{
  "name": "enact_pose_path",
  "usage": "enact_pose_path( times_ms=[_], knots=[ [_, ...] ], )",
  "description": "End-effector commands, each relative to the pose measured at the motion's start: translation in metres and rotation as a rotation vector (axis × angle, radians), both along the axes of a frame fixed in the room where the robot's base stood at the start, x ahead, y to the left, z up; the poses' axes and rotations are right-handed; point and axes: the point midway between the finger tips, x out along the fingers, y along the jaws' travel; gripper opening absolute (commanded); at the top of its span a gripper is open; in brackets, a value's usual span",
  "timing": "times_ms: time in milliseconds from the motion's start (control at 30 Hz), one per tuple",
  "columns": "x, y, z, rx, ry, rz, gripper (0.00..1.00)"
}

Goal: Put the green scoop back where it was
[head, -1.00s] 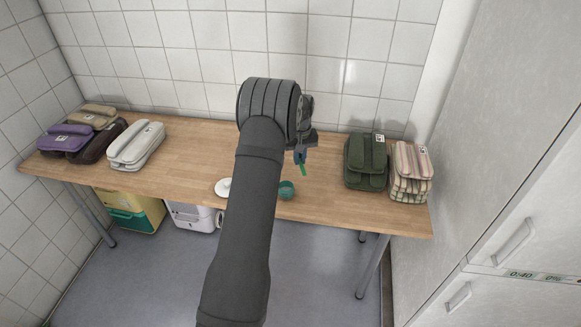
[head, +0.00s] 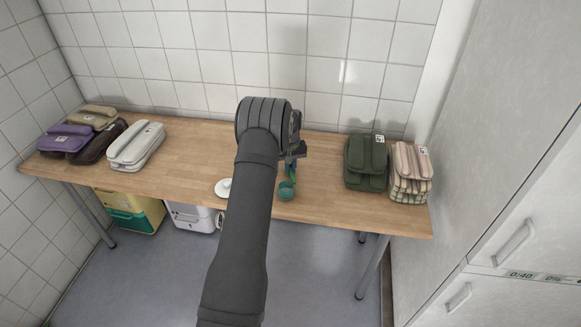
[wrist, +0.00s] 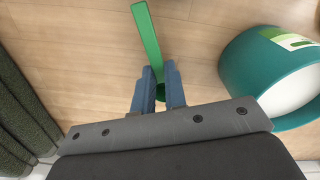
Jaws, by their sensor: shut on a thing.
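The green scoop (wrist: 147,35) is held between the two blue fingers of my gripper (wrist: 161,78) in the wrist view. Its long, bright green handle reaches away past the fingertips, and a darker green part shows between the fingers. A teal tub (wrist: 238,62) with a green and white label and pale contents stands to the right of the fingers, apart from the scoop in that view. In the head view the tub (head: 287,193) stands near the table's front edge, just below my gripper (head: 292,166). The scoop is small there and partly hidden.
A white round lid (head: 223,188) lies left of the tub, partly behind my arm. A dark green bag (head: 365,163) and a striped bag (head: 410,172) stand to the right on the wooden table (head: 330,205). A white-grey case (head: 137,146) and several bags are at the left.

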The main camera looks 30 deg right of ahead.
Motion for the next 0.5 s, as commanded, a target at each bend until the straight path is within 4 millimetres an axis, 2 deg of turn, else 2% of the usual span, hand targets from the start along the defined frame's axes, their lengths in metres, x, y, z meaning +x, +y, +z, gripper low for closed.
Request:
enact_pose_path(
  times_ms=[33,133,500],
  knots=[
    [-0.0001,0.0000,-0.0016,0.000,0.001,0.000,0.14],
    [-0.0001,0.0000,-0.0011,0.000,0.000,0.000,0.33],
    [0.0002,-0.0003,0.0047,0.000,-0.001,0.000,0.33]
  ],
)
